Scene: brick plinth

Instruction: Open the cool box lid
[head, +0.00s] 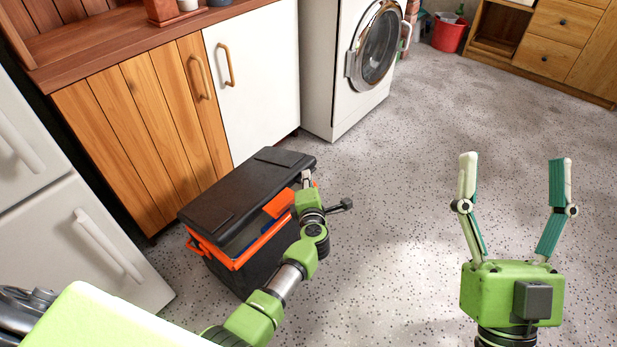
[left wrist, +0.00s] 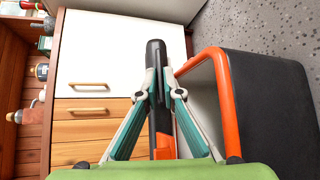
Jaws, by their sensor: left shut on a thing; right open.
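The cool box (head: 232,278) stands on the floor, with a black body and an orange rim. Its black lid (head: 240,190) is tilted up, with a gap showing between lid and rim at the front. My left gripper (head: 307,181) is shut on the lid's edge at the box's right end. In the left wrist view the fingers (left wrist: 160,75) pinch the lid (left wrist: 155,50), seen edge-on, with an orange latch (left wrist: 163,147) on it. The orange rim (left wrist: 228,105) lies to the right there, apart from the lid. My right gripper (head: 517,160) is open and empty over the floor.
Wooden and white cabinets (head: 150,125) stand behind the box. A white fridge (head: 75,250) is close on its left. A washing machine (head: 345,60) stands at the back, with a red bucket (head: 449,33) beyond. The speckled floor to the right is clear.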

